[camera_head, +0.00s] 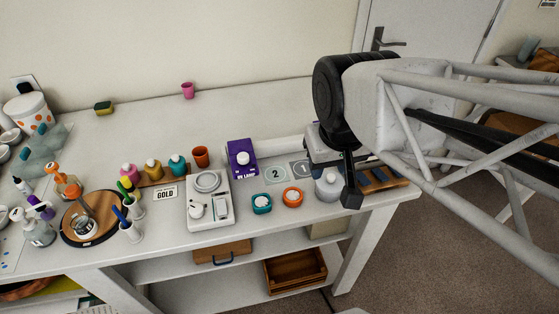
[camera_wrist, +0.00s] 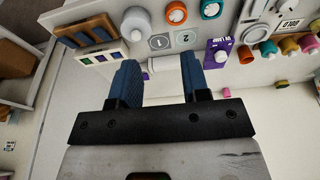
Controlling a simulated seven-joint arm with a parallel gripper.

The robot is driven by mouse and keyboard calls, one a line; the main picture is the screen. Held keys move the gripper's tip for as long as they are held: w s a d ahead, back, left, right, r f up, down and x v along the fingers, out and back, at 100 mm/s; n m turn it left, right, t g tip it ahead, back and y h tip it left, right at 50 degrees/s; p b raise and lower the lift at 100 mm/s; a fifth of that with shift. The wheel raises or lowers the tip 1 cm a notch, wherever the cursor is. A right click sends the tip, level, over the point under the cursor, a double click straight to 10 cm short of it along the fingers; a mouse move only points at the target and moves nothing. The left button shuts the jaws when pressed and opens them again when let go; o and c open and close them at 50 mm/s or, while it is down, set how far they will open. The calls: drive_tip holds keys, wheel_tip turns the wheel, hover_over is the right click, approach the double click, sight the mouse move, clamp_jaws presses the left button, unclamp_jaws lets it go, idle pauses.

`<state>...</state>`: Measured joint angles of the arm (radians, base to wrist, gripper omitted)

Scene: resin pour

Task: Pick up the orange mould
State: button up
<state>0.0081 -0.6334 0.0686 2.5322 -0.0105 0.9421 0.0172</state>
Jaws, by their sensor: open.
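The orange mould (camera_head: 292,197) is a small round orange ring with a pale centre, lying on the white table near its front edge. It also shows at the top of the wrist view (camera_wrist: 176,13). A similar teal mould (camera_head: 262,203) lies just left of it in the head view. My gripper (camera_head: 348,178) is above the right end of the table, to the right of the orange mould and apart from it. In the wrist view my gripper (camera_wrist: 161,75) has its two blue-padded fingers spread wide, with nothing held between them.
A white bottle (camera_head: 328,187) stands close to the right of the orange mould. Grey squares numbered 2 (camera_head: 275,174) and 1 lie behind it. A white scale (camera_head: 208,200) and a purple UV lamp (camera_head: 241,157) are to the left.

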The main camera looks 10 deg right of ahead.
drive_tip(key=shift+o, duration=0.3)
drive_tip(key=o, duration=0.7)
drive_tip(key=w+d+f+t, duration=0.1)
drive_tip(key=f+t, duration=0.2)
drive_tip(key=f, duration=0.2)
drive_tip(key=w+f+t, duration=0.2)
drive_tip(key=f+t, duration=0.1)
drive_tip(key=f, duration=0.2)
drive_tip(key=w+d+f+n+t, duration=0.1)
drive_tip(key=f+t, duration=0.3)
drive_tip(key=f, duration=0.2)
drive_tip(key=shift+w+d+f, duration=0.1)
drive_tip(key=shift+w+d, duration=0.25)
drive_tip(key=shift+w, duration=0.05)
drive_tip(key=a+f+t+y, duration=0.1)
drive_tip(key=s+f+t, duration=0.1)
drive_tip(key=s+a+f+n+y, duration=0.1)
drive_tip(key=f, duration=0.1)
drive_tip(key=shift+a+t+y, duration=0.3)
drive_tip(key=shift+t, duration=0.1)
drive_tip(key=shift+s+a+f+t+y, duration=0.3)
drive_tip(key=shift+s+a+f, duration=0.05)
drive_tip(key=shift+s+a, duration=0.05)
